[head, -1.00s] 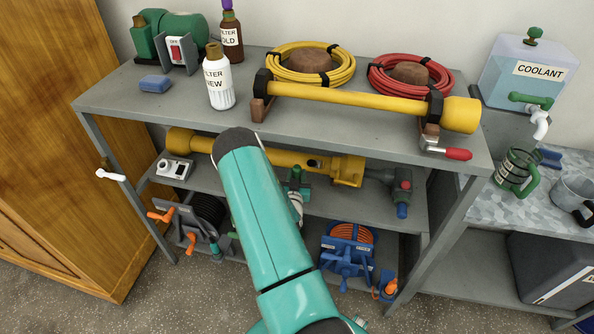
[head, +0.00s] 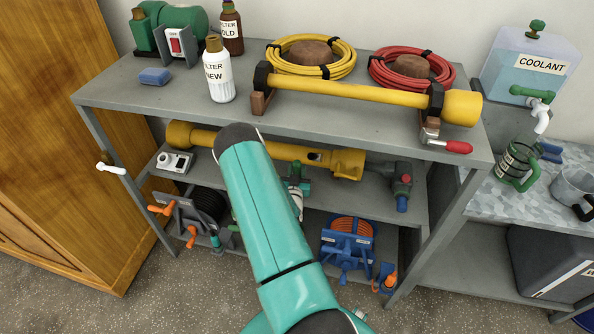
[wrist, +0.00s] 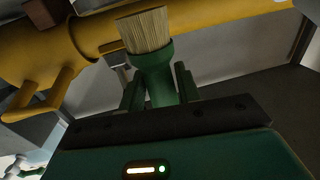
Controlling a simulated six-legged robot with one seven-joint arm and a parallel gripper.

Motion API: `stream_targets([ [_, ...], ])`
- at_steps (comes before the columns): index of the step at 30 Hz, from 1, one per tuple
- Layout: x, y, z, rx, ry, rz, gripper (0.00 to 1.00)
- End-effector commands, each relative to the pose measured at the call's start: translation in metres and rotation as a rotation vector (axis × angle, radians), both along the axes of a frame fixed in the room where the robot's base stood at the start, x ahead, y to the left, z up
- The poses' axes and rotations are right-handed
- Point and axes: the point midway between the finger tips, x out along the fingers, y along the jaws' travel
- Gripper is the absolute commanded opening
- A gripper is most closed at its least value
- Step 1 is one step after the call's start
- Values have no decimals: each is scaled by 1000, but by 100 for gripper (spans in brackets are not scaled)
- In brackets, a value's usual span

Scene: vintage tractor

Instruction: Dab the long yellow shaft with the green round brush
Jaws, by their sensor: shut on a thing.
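My gripper (wrist: 160,92) is shut on the green round brush (wrist: 156,75), with its pale bristles pointing up in the wrist view. The bristles overlap a yellow shaft (wrist: 205,27) behind them; I cannot tell whether they touch it. In the head view, one long yellow shaft (head: 283,148) lies on the middle shelf, partly hidden by my arm. Another yellow shaft (head: 350,97) rests in brackets on the top shelf. My gripper is mostly hidden behind my arm in the head view, with green parts (head: 297,175) showing by the middle shelf.
The top shelf (head: 190,108) holds yellow and red hose coils, filter bottles and a blue sponge (head: 155,76). Orange and blue reels sit below. A wooden cabinet (head: 50,130) is at left.

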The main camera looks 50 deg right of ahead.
Motion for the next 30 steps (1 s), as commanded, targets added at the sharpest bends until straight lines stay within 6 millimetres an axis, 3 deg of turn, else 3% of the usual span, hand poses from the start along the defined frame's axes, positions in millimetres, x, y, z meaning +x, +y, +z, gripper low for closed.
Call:
stream_targets([
  [30, 0, 0, -9, 0, 0, 0, 10],
])
